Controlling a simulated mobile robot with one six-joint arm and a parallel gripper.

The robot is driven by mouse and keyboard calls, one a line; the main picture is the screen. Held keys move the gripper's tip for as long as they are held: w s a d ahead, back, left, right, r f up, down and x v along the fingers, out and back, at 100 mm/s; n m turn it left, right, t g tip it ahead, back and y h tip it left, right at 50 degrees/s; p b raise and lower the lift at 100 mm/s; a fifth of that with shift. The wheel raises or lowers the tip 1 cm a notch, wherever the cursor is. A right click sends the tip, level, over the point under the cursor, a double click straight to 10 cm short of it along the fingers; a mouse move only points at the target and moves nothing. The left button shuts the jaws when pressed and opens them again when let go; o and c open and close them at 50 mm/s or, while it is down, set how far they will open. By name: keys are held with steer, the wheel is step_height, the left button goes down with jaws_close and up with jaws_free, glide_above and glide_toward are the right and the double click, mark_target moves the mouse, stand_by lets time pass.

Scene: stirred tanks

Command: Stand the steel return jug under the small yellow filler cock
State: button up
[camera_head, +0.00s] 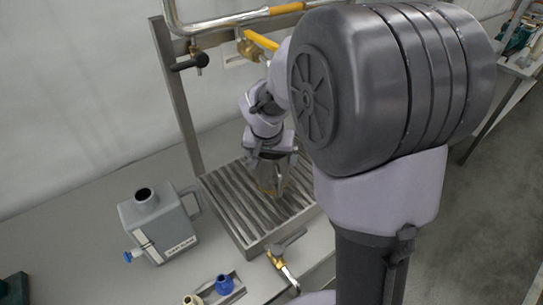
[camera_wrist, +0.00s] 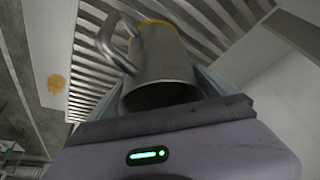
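The steel return jug (camera_wrist: 165,60) is in the wrist view, its open mouth towards the camera and its handle (camera_wrist: 112,42) on the left. My gripper (camera_head: 270,178) points down over the slatted drip tray; in the wrist view its fingers (camera_wrist: 160,92) flank the jug closely on both sides, and it looks shut on it. In the head view the jug is mostly hidden by my gripper. I cannot tell whether its base touches the slats. The small cock with a yellow lever (camera_head: 262,41) is on the pipework above and behind my gripper.
The drip tray (camera_head: 228,208) fills the bench middle. A grey can (camera_head: 160,226) stands to its left. A black-handled cock (camera_head: 190,62) hangs from the steel frame (camera_head: 178,100). A brass valve (camera_head: 277,258) sits at the tray's front. A blue cap (camera_head: 224,284) lies nearby.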

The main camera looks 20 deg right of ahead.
steer(key=p+v, duration=0.4)
steer(key=v, duration=0.9)
steer(key=s+a+r+n+t+y, duration=0.1)
steer(key=s+a+r+y, duration=0.1)
steer(key=s+a, duration=0.3)
steer(key=s+a+r+n+t+y, duration=0.1)
steer(key=s+a, duration=0.5)
steer(key=s, duration=0.8)
steer(key=shift+r+y, duration=0.55)
steer(key=shift+y, duration=0.25)
steer(key=shift+d+f+b, duration=0.1)
steer(key=shift+f+b, duration=1.7)
steer(key=shift+f, duration=0.15)
